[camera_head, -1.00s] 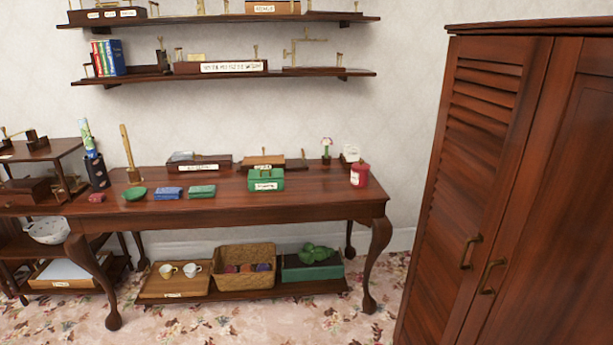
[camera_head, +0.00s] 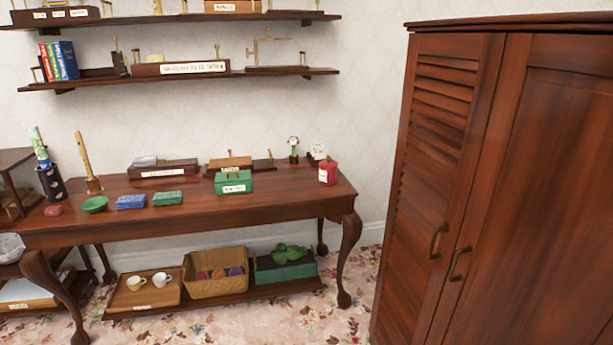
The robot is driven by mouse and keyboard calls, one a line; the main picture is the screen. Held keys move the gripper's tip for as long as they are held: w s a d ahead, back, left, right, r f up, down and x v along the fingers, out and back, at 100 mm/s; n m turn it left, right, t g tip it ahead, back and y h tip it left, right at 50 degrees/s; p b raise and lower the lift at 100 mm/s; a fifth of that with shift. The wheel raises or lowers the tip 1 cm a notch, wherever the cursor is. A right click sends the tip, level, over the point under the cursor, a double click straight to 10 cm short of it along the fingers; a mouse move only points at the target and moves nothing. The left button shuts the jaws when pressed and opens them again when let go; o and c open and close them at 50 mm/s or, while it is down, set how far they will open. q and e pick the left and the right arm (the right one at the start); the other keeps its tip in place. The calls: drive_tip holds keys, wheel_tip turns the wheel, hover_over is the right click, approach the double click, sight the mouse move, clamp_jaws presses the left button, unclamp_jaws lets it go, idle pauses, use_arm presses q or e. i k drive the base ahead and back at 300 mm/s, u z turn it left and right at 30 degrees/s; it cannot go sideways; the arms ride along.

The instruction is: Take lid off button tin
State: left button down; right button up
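A green tin (camera_head: 233,182) with a white label stands on the dark wooden console table (camera_head: 285,205). A small red container (camera_head: 328,172) with a white label and a top like a lid stands near the table's right end. Both labels are too small to read, so I cannot tell which is the button tin. Both look closed. Neither of my grippers shows in this view.
A green dish (camera_head: 94,204), a blue packet (camera_head: 131,202) and a green packet (camera_head: 168,198) lie along the table front. A tall wooden wardrobe (camera_head: 480,190) stands to the right. A woven basket (camera_head: 216,285) sits on the lower shelf. Flowered carpet lies in front.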

sight(328, 163)
drive_tip(key=u, duration=0.15)
drive_tip(key=i, duration=0.7)
drive_tip(key=u, duration=0.5)
drive_tip(key=i, duration=2)
drive_tip(key=z, duration=0.05)
